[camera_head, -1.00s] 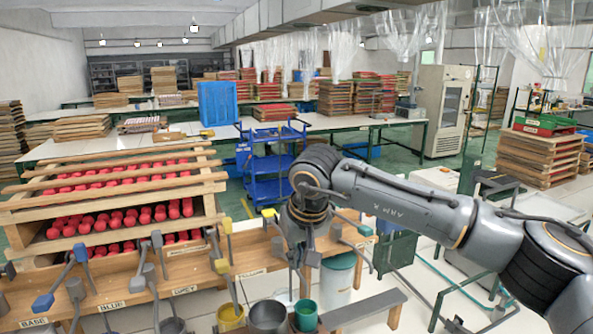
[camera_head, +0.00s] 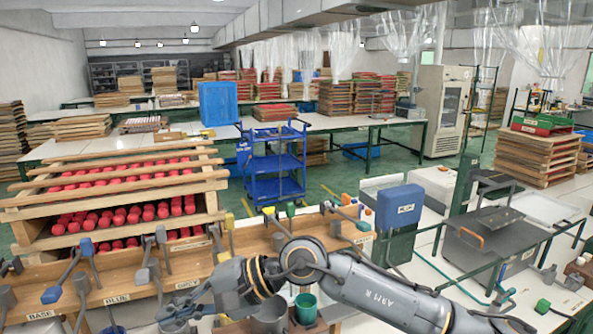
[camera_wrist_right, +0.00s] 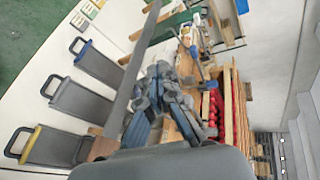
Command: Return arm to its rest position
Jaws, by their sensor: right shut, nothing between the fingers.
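My right arm comes in from the lower right of the head view, and its grey forearm bends left at mid-picture. My right gripper (camera_head: 178,312) is low in the picture, in front of the wooden tool rack (camera_head: 117,299), and partly hidden by its own wrist. It is shut and holds nothing. In the right wrist view its dark fingers (camera_wrist_right: 160,92) show at mid-picture, with the cluttered bench behind them. My left gripper is not in view.
Hanging tools with coloured ends, such as a blue one (camera_head: 51,295), line the labelled rack. A green pot (camera_head: 305,308) stands near my forearm. A wooden rack holds red cylinders (camera_head: 134,214). A blue box (camera_head: 400,207) and grey press (camera_head: 490,235) stand to the right.

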